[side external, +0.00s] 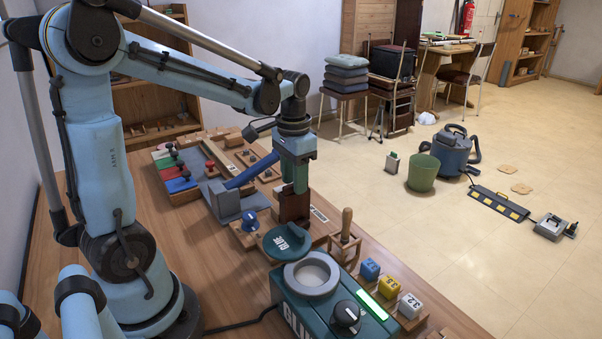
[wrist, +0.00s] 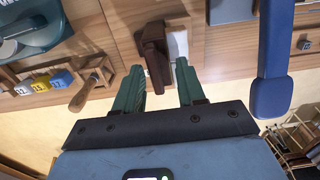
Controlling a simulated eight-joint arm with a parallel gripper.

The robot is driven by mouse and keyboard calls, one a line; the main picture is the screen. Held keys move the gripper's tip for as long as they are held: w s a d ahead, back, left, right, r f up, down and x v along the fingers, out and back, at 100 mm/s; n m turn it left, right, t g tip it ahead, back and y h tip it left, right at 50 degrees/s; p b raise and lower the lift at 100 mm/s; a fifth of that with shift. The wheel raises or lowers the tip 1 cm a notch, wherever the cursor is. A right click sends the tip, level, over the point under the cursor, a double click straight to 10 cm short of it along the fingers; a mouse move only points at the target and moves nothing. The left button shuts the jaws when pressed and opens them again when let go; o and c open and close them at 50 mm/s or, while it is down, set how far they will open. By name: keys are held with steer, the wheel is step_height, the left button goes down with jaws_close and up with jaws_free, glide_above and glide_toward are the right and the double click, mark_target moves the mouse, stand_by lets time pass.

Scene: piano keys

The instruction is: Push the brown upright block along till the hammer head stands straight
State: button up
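The brown upright block (side external: 294,208) stands directly below my gripper (side external: 295,188) in the side view. The fingers are apart, with a gap at the right finger. I cannot tell whether the left finger touches the block. A tilted blue bar (side external: 252,172), which may be the hammer, rises from a grey block (side external: 225,203); its rounded end (wrist: 272,98) is at the right in the wrist view. The hammer head is not clearly identifiable.
A white strip (wrist: 178,45) lies beside the block. A blue knob (side external: 250,221), a green glue pot (side external: 322,298), a wooden-handled tool (side external: 346,222) and numbered cubes (side external: 389,286) stand close around. Coloured keys (side external: 175,172) lie behind. The table edge is close on the right.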

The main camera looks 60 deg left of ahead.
steer(key=shift+r, duration=0.1)
step_height(320, 180, up, 12)
stand_by(0.6)
steer(key=s+d+f+t, duration=0.5)
steer(key=d+f+t, duration=0.2)
steer(key=d+f, duration=0.2)
steer(key=shift+d+f, duration=0.2)
steer(key=shift+d, duration=0.6)
steer(key=shift+s, duration=0.15)
stand_by(0.8)
